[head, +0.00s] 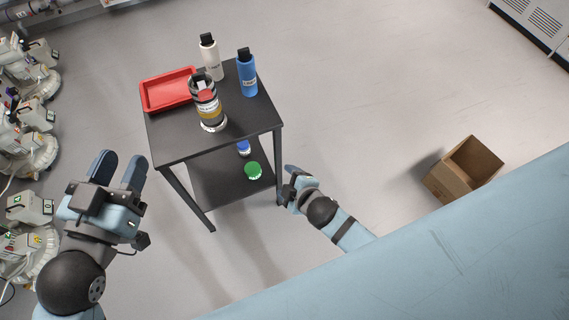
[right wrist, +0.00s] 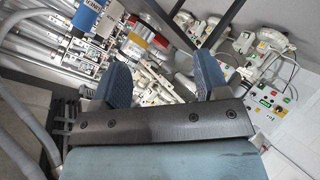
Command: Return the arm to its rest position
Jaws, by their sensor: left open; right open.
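My left gripper (head: 119,170) is open and empty at the left of the head view, in front of and to the left of the black table (head: 178,149). My right gripper (head: 289,180) is beside the table's right front leg, seen small in the head view. In the right wrist view its two blue fingers (right wrist: 159,82) stand wide apart with nothing between them. The right arm reaches in from the lower right.
A green-lidded item (head: 253,170) is on the lower shelf. A cardboard box (head: 455,178) stands on open floor at right. Machines (head: 28,128) line the left.

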